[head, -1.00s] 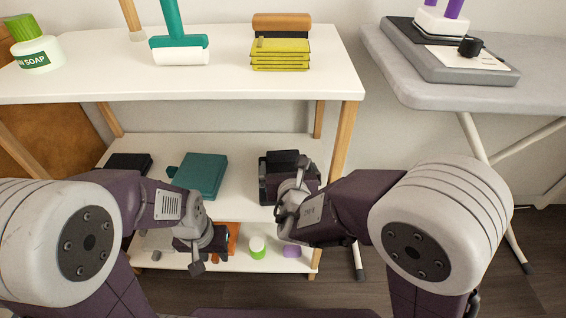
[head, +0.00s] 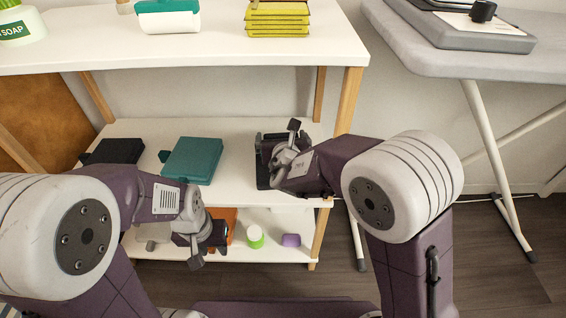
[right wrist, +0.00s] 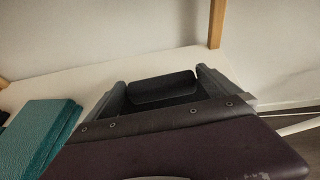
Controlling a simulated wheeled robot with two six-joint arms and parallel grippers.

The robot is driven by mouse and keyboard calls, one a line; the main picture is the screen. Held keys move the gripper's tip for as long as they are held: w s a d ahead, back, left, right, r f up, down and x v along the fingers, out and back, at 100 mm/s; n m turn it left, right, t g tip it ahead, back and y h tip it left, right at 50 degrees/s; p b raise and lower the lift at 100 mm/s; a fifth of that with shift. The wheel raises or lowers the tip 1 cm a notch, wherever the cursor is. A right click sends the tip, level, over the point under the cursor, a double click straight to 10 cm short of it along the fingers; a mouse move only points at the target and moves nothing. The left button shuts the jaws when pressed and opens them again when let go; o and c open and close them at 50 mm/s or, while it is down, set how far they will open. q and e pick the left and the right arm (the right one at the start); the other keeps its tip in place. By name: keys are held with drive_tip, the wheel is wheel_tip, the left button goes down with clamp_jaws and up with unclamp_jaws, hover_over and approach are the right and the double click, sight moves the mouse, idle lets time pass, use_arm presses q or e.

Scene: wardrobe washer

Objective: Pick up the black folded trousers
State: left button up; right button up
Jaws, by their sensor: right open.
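A black folded piece (head: 263,178), which looks like the trousers, lies at the right end of the middle shelf, largely hidden by my right gripper (head: 272,150). In the right wrist view the dark folded piece (right wrist: 162,90) shows between my open fingers, which lie on either side of it. I cannot tell whether they touch it. Another flat black piece (head: 115,151) lies at the left end of the same shelf. My left gripper (head: 198,246) hangs in front of the lower shelf, away from both; its jaws are too unclear to read.
A teal folded stack (head: 193,160) lies mid-shelf, left of my right gripper. The white top board (head: 190,57) overhangs, with a wooden post (head: 348,100) close on the right. Green (head: 255,237) and purple (head: 291,240) items sit below. An ironing board (head: 450,63) stands at right.

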drive_tip(key=shift+r, duration=0.1)
drive_tip(key=c, duration=1.5)
wheel_tip(320, 180, up, 10)
drive_tip(key=p, duration=0.7)
